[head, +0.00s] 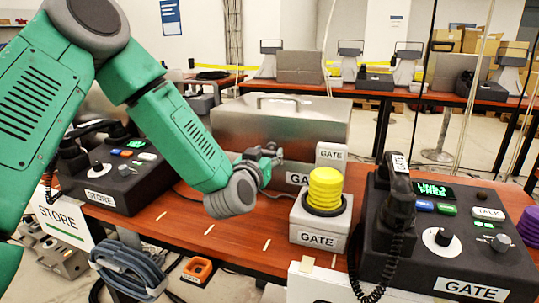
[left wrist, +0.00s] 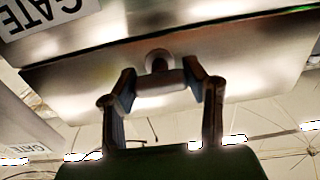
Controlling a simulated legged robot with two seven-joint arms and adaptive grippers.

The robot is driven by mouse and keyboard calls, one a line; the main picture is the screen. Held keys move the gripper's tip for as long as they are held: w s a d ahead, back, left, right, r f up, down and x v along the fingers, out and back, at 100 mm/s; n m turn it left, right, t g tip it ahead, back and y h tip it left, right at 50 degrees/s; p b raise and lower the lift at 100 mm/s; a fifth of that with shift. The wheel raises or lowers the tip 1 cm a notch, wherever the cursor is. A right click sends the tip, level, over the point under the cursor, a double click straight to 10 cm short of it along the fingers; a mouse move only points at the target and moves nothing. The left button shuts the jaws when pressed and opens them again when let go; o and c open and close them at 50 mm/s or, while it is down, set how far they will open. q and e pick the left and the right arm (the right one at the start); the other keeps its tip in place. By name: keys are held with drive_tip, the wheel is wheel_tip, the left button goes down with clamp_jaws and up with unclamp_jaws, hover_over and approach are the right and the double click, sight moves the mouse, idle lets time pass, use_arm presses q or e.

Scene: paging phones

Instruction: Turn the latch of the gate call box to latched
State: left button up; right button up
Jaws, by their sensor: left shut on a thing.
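The gate call box is a brushed metal case (head: 235,125) with a carry handle on top and a GATE label (head: 298,179) low on its front. My left gripper (head: 270,158) is at the front of this case. In the left wrist view, the two fingers (left wrist: 162,92) are shut on the latch (left wrist: 158,62), a small grey part with a round pivot on the metal front (left wrist: 240,60). The fingers hide part of the latch, so I cannot tell its exact turn. My right gripper is not in view.
A yellow beacon (head: 325,188) on a GATE base stands right of my gripper. A black GATE phone console (head: 455,235) with a handset is at the right. A STORE console (head: 125,180) stands at the left. Bare orange tabletop (head: 215,235) lies in front.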

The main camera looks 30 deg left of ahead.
use_arm(q)
drive_tip(key=shift+a, duration=0.15)
drive_tip(key=n, duration=0.3)
drive_tip(key=shift+r+p, duration=0.1)
drive_tip(key=shift+p, duration=0.3)
drive_tip(key=n, duration=0.2)
drive_tip(key=shift+s+n, duration=0.1)
drive_tip(key=shift+n, duration=0.3)
drive_tip(key=n, duration=0.2)
drive_tip(key=shift+n, duration=0.3)
drive_tip(key=n, duration=0.4)
drive_tip(key=shift+a+f+n, duration=0.1)
drive_tip(key=shift+f+n, duration=0.15)
drive_tip(key=shift+n, duration=0.05)
drive_tip(key=shift+f+n+b, duration=0.1)
drive_tip(key=shift+n+b, duration=0.55)
drive_tip(key=shift+n, duration=1.65)
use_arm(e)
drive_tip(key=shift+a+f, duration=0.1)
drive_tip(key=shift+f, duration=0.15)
use_arm(q)
drive_tip(key=o, duration=1.2)
drive_tip(key=shift+s+a, duration=0.1)
drive_tip(key=shift+s, duration=0.05)
drive_tip(key=shift+a, duration=0.15)
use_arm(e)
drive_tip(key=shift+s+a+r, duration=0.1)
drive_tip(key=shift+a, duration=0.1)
